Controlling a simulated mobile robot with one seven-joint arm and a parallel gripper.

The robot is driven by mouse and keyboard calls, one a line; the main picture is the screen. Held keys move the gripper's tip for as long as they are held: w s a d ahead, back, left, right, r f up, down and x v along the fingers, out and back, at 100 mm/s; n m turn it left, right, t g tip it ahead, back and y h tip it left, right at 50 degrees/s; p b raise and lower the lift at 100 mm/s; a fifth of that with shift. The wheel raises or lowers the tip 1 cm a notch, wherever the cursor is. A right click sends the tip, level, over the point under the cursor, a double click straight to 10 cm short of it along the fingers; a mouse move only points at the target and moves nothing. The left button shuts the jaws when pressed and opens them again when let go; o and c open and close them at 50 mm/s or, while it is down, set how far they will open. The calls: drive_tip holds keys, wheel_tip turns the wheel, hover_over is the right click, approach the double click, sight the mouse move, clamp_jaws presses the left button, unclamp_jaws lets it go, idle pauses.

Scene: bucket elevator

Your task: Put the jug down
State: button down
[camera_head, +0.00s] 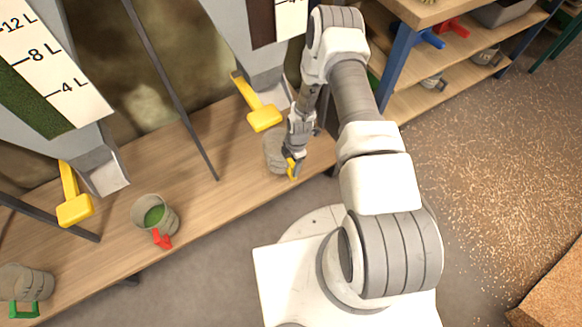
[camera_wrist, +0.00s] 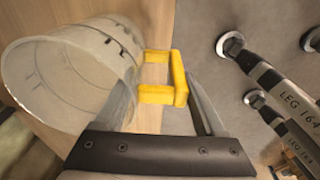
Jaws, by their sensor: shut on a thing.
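A clear jug with a yellow handle (camera_head: 273,150) is at the right part of the wooden bench, below the right hopper. My gripper (camera_head: 293,163) is shut on its handle from the right side. In the wrist view the jug (camera_wrist: 72,75) lies left of the fingers, and its yellow handle (camera_wrist: 180,80) is between my gripper's fingers (camera_wrist: 165,98). No fill can be made out in the jug. The arm partly hides it in the head view, and I cannot tell whether its base touches the bench (camera_head: 225,190).
A green-handled jug (camera_head: 25,282) is at the far left. Yellow levers (camera_head: 263,115) hang from the hoppers. A dark post (camera_head: 180,100) stands between them. Shelves (camera_head: 425,95) are at right.

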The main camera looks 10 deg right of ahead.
wheel_tip(320, 180, down, 2)
drive_tip(key=shift+f+b, duration=0.15)
drive_tip(key=shift+b, duration=0.15)
unclamp_jaws()
wheel_tip(320, 180, up, 12)
drive_tip(key=d+p, duration=0.1)
drive_tip(key=p, duration=0.3)
drive_tip(key=shift+w+d, duration=0.25)
drive_tip(key=shift+s, duration=0.1)
idle(0.3)
